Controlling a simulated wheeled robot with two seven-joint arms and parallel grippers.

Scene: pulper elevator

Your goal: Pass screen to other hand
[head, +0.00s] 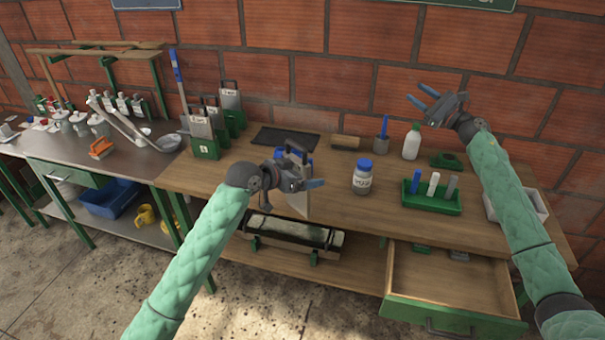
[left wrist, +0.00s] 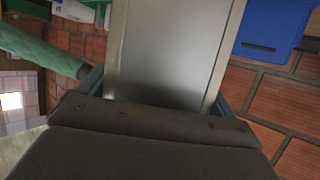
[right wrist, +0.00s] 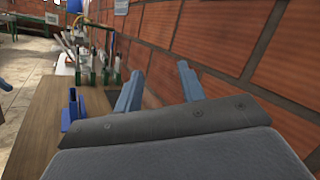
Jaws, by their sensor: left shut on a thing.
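My left gripper (head: 304,185) is shut on the screen (head: 299,204), a flat plate with a handle, and holds it above the front edge of the wooden bench. In the left wrist view the screen (left wrist: 168,45) is a grey panel with a pale frame, standing between the fingers. The gripper hides part of it in the head view. My right gripper (head: 425,99) is open and empty, raised near the brick wall at the right, well apart from the screen. Its spread fingers also show in the right wrist view (right wrist: 160,90).
Other screens (head: 202,125) stand in green holders at the back left of the bench (head: 335,190). A blue-capped jar (head: 362,178), a white bottle (head: 411,143) and a green rack (head: 432,200) stand at the right. A drawer (head: 450,285) is pulled open below.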

